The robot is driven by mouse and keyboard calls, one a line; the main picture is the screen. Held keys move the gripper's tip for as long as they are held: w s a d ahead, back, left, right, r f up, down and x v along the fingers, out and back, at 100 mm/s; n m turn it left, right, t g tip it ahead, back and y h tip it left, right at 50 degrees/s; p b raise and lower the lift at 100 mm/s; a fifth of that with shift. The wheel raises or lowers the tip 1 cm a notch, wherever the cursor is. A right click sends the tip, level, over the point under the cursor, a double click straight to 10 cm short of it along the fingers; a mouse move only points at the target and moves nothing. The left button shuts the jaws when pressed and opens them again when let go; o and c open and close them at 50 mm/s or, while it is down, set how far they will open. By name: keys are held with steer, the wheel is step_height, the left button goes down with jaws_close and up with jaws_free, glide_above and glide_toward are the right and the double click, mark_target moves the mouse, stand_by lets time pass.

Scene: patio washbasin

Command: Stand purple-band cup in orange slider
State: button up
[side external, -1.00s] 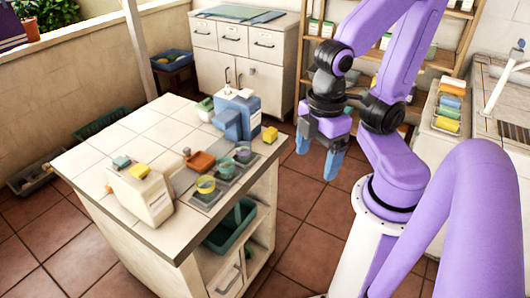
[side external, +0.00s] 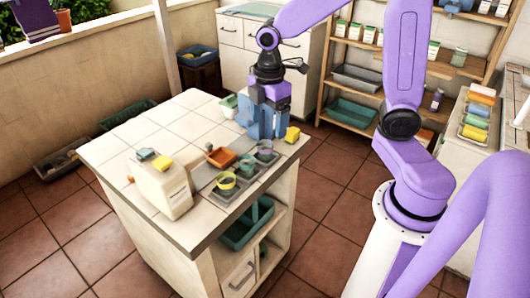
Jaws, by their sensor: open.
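The purple-band cup (side external: 265,147) stands at the back right end of a row of cups on a grey tray on the tiled counter. The orange slider (side external: 221,157) is to the left of the cups, apart from the purple-band cup. My gripper (side external: 263,132) points down, open, with its blue fingers at the back of the purple-band cup and close to it. I cannot tell whether they touch the cup. The arm and fingers hide much of the blue-grey box behind.
A teal-band cup (side external: 247,165) and a yellow-band cup (side external: 225,181) stand in the same row. A cream box (side external: 163,186) with small blocks on top is at the front left. A yellow block (side external: 292,134) sits at the right edge. The counter's back left is clear.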

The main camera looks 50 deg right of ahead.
steer(key=w+d+f+n, duration=0.2)
steer(key=w+d+f, duration=0.1)
steer(key=w+d, duration=0.7)
glide_above(265, 145)
steer(key=s+a, duration=0.2)
steer(key=f, duration=1.2)
steer(key=shift+w+d, duration=0.2)
steer(key=shift+d, duration=0.05)
steer(key=shift+w+a+f, duration=0.15)
steer(key=shift+f, duration=2.55)
steer(key=c, duration=1.2)
steer(key=shift+o, duration=0.2)
steer(key=shift+r, duration=0.15)
